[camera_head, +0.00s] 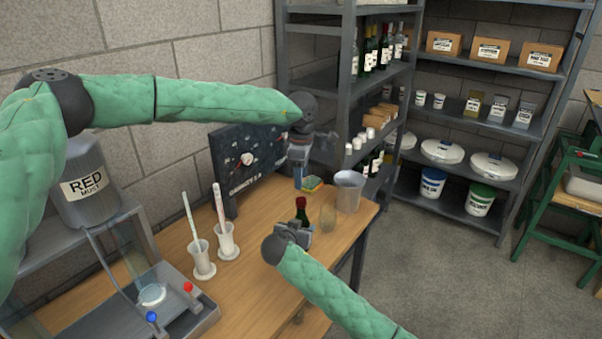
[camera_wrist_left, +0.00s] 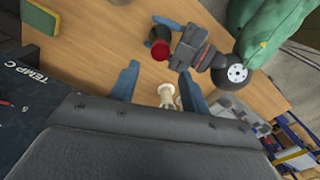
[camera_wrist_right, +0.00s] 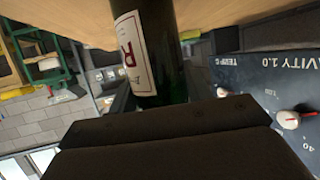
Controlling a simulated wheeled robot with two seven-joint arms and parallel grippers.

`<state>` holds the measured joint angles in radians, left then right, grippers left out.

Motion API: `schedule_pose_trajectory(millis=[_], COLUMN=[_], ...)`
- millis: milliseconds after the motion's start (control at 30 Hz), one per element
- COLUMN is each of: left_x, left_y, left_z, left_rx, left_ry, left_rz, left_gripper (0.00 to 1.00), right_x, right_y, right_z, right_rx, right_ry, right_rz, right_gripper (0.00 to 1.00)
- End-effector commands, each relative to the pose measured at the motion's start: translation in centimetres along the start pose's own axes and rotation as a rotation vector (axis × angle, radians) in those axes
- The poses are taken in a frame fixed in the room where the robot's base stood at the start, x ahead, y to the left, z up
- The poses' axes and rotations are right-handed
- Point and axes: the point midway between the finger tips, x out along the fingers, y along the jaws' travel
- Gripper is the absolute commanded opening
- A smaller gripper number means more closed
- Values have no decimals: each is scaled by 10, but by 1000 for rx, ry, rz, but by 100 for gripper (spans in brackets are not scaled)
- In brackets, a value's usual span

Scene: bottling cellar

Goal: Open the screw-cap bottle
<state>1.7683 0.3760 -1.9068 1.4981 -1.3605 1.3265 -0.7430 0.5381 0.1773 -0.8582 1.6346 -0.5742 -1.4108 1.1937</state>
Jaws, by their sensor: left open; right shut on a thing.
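The screw-cap bottle (camera_head: 301,211) stands upright on the wooden table, dark green with a red cap. The red cap (camera_wrist_left: 158,49) shows from above in the left wrist view, with the cap in place. My right gripper (camera_head: 297,233) is shut on the bottle's body; the right wrist view shows its cream label (camera_wrist_right: 133,52) close up. My left gripper (camera_head: 298,180) is open and empty, pointing down above the table behind the bottle. In the left wrist view the cap lies just beyond the open fingers (camera_wrist_left: 160,80), not between them.
Two measuring cylinders (camera_head: 203,260) stand left of the bottle. A clear glass (camera_head: 328,218) and a grey bucket (camera_head: 348,191) stand right of it. A sponge (camera_head: 312,184) lies near the left gripper. A dark gauge panel (camera_head: 247,168) stands behind. Shelves rise beyond the table.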

Motion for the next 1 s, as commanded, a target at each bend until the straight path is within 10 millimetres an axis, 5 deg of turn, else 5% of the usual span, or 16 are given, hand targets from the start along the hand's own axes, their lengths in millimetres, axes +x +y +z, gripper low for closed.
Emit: schedule_pose_trajectory(millis=[500,967,1000], left_x=[64,75,75], left_y=[0,0,0], left_z=[0,-1,-1], left_rx=[-2,-2,-2], left_ry=[2,1,1], left_rz=[0,0,0], left_gripper=[46,46,40], right_x=[0,0,0], right_y=[0,0,0], right_z=[0,0,0], right_rx=[0,0,0], right_ry=[0,0,0], right_rz=[0,0,0], right_gripper=[0,0,0])
